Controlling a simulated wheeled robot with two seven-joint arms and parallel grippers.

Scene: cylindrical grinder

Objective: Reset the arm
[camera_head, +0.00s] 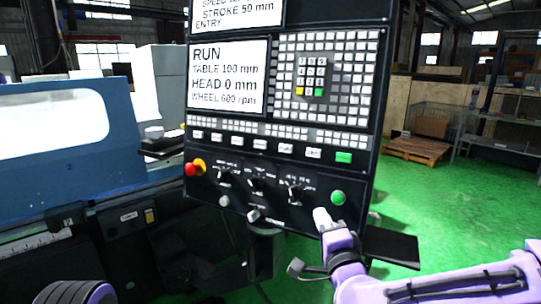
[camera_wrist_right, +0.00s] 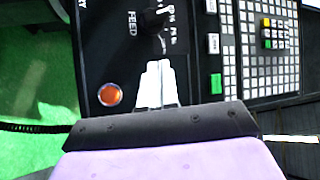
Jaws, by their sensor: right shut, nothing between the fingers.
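My right gripper (camera_head: 321,215) is in front of the lower right of the control panel (camera_head: 222,163), its white fingers together and empty. In the wrist view the closed fingers (camera_wrist_right: 156,75) point at the panel near a black knob (camera_wrist_right: 157,20) by the word FEED. A round button looks green (camera_head: 338,197) in the head view, just above the fingertips; in the wrist view a round button beside the fingers looks orange (camera_wrist_right: 110,95). I cannot tell whether the fingertips touch the panel. Part of my left arm shows at the bottom left; its gripper does not show.
The panel screen (camera_head: 228,78) reads RUN, TABLE 100 mm, HEAD 0 mm, WHEEL 600 rpm. A red knob (camera_head: 190,169) is at the panel's left. The blue grinder (camera_head: 120,160) stands at left. A dark shelf (camera_head: 390,246) is right of the gripper. Green floor (camera_head: 440,200) is open at right.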

